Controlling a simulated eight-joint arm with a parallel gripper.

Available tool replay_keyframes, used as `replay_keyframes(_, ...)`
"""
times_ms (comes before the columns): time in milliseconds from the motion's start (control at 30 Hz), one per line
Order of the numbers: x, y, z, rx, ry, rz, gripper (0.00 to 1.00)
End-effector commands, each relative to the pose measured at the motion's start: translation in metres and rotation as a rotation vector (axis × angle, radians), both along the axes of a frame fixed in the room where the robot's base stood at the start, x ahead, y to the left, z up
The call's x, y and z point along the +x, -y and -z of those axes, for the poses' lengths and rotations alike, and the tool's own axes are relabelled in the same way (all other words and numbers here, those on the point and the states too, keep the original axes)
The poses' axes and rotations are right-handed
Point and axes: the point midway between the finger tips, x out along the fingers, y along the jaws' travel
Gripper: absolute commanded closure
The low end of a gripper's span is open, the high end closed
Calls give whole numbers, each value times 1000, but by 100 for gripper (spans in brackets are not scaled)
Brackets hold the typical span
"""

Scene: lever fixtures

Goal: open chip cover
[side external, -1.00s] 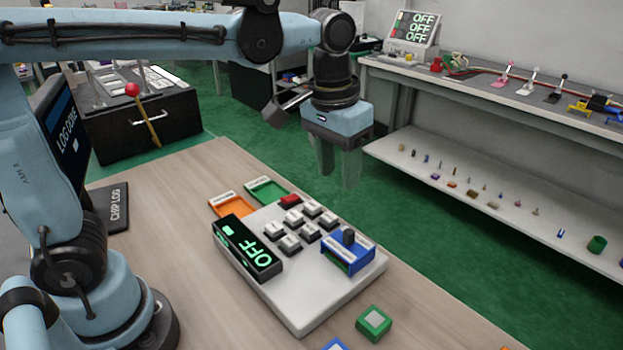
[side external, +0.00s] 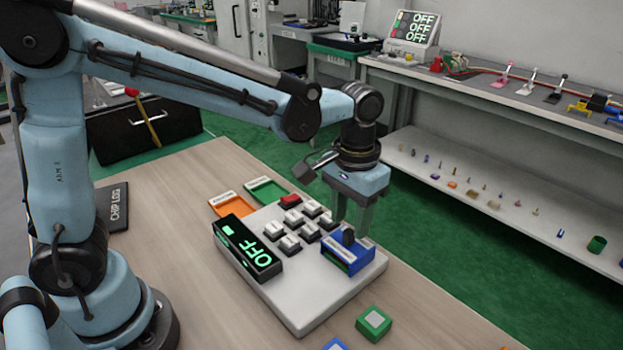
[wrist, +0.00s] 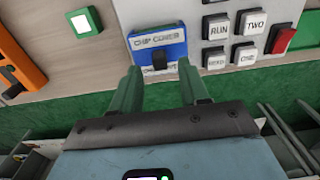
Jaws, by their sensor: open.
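The blue chip cover (side external: 345,256) sits on the right part of the light grey console (side external: 312,310), with a dark upright handle (side external: 348,236) on it. In the wrist view the chip cover (wrist: 158,43) lies just beyond my fingers, and its dark handle (wrist: 158,63) shows between the fingertip lines. My gripper (side external: 352,222) points down, close above and behind the cover. In the wrist view my gripper (wrist: 163,72) has its two green-grey fingers apart with nothing between them. I cannot tell whether a finger touches the cover.
Several grey buttons (side external: 290,243) and a red button (side external: 290,201) stand beside the cover. Orange (side external: 226,206) and green (side external: 268,190) trays lie behind the console. A green-framed block (side external: 373,323) lies in front on the table.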

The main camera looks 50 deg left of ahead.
Motion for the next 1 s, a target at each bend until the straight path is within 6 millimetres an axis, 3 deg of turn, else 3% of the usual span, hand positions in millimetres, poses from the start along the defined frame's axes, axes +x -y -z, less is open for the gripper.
replay_keyframes(200,0,0,22,0,0,0,55)
replay_keyframes(600,0,0,27,0,0,0,55)
replay_keyframes(900,0,0,27,0,0,0,100)
replay_keyframes(1000,0,0,27,0,0,0,100)
